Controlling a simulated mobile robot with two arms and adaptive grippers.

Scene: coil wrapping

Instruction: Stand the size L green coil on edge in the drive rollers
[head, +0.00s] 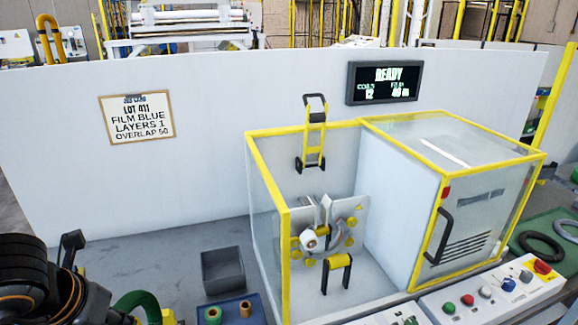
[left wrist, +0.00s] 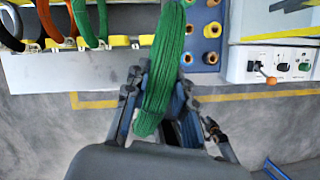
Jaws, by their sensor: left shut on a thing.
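The green coil (left wrist: 165,65) is seen edge-on in the left wrist view, between the two fingers of my left gripper (left wrist: 160,88), which is shut on it. In the head view part of the green coil (head: 138,304) shows at the bottom left beside my dark left arm; the rest is cut off or hidden. The drive rollers (head: 322,231) are small yellow rollers around a metal plate inside the yellow-framed clear enclosure. The coil is outside it, to the left, and no coil stands on the rollers. My right gripper is not in view.
A grey bin (head: 222,270) and a blue tray (head: 262,314) with spools lie left of the enclosure (head: 284,265). A control panel (head: 492,292) stands in front. Orange and green coils (left wrist: 55,22) hang on a rack in the left wrist view. Dark coils (head: 540,245) lie at right.

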